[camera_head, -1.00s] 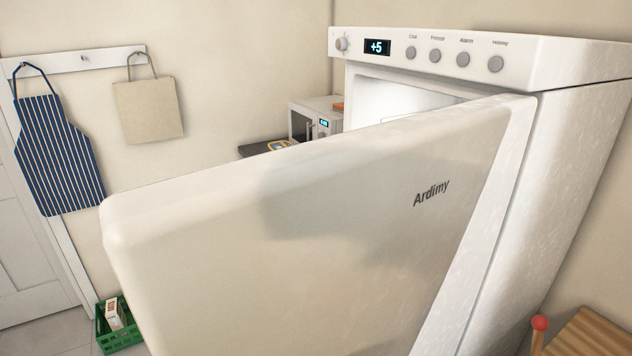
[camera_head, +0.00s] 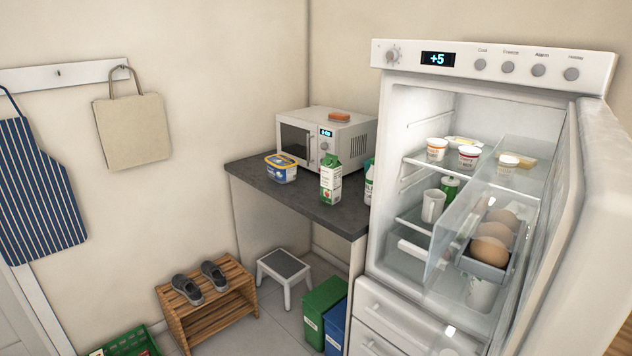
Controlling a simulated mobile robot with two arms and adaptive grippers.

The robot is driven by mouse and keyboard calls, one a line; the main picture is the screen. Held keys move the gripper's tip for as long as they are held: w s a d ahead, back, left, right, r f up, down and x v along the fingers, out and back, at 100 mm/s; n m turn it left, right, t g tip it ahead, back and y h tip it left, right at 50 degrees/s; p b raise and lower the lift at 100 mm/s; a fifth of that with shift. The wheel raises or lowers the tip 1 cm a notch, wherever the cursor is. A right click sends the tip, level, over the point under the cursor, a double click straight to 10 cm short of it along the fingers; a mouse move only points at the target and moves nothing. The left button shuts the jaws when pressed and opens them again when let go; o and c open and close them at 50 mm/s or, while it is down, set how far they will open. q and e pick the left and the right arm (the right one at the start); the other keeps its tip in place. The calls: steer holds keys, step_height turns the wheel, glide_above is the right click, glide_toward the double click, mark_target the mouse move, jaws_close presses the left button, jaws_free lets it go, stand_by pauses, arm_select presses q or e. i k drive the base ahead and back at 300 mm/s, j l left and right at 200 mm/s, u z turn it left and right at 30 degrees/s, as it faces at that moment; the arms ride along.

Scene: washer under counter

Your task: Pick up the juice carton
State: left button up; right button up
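A white and green gable-top carton (camera_head: 331,180), which looks like the juice carton, stands upright on the dark counter (camera_head: 256,174). It has a green top and a red and green picture near its base; its lettering is too small to read. It stands in front of the microwave (camera_head: 327,141), between a blue and yellow tub (camera_head: 281,169) and a white bottle (camera_head: 369,183) partly hidden by the fridge. Neither of my grippers shows in the head view.
The fridge (camera_head: 495,61) stands open right of the counter, its door (camera_head: 590,215) swung to the right with eggs (camera_head: 493,241) in its rack. A stool (camera_head: 284,271), green and blue bins (camera_head: 324,308), a shoe rack (camera_head: 208,308) and a green crate (camera_head: 122,342) occupy the floor.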

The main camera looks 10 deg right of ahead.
mark_target(330, 167)
steer(key=i+j+z, duration=0.1)
steer(key=i+j, duration=0.25)
steer(key=i+j+z, duration=0.15)
steer(key=i+j, duration=0.15)
steer(key=i+j+z, duration=0.1)
steer(key=i+j, duration=0.2)
steer(key=j, duration=0.25)
steer(key=i+j+z, duration=0.15)
steer(key=i+j, duration=0.15)
steer(key=j, duration=0.15)
